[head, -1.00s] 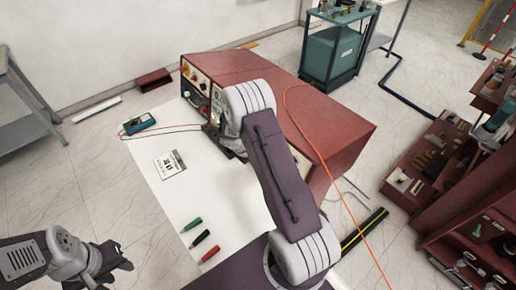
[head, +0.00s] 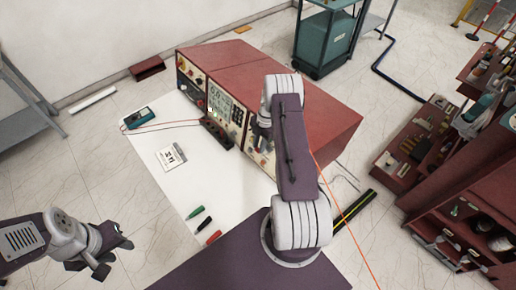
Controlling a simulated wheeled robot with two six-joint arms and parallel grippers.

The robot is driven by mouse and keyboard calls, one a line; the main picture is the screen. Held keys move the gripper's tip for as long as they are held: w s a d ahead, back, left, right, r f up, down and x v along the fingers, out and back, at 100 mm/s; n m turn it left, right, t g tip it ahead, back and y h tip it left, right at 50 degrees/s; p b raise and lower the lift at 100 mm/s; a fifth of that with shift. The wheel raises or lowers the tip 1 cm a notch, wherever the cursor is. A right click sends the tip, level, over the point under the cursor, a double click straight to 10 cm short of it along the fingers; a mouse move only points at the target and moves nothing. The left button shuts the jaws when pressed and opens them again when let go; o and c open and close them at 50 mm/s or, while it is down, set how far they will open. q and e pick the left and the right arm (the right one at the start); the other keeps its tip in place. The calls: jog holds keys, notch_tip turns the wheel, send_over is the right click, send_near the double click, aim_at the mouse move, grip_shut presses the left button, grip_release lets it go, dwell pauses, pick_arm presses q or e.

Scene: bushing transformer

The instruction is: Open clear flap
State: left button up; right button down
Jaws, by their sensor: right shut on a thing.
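The red instrument cabinet (head: 300,85) has a cream front panel with a lit display (head: 216,97), knobs and sockets. A clear flap cannot be made out on it. My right gripper (head: 257,133) is at the right part of this panel, mostly hidden behind my own wrist and forearm. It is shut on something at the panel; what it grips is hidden. My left gripper (head: 117,247) is at the lower left, off the white table (head: 150,190), open and empty.
A dark terminal block (head: 215,134) stands before the panel. A teal meter (head: 138,118) with leads, a label card (head: 171,157) and green, black and red probes (head: 203,224) lie on the table. An orange cable (head: 345,220) runs down to the right. Mid-table is clear.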

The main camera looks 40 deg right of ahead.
dwell(0.3)
jog(key=c, duration=1.2)
grip_release()
jog(key=shift+o, duration=0.2)
jog(key=shift+d, duration=0.1)
jog(key=shift+w+d+r, duration=0.1)
jog(key=shift+r, duration=0.2)
jog(key=b+v, duration=0.2)
jog(key=v, duration=0.6)
jog(key=shift+r+b, duration=0.15)
jog(key=shift+b, duration=0.15)
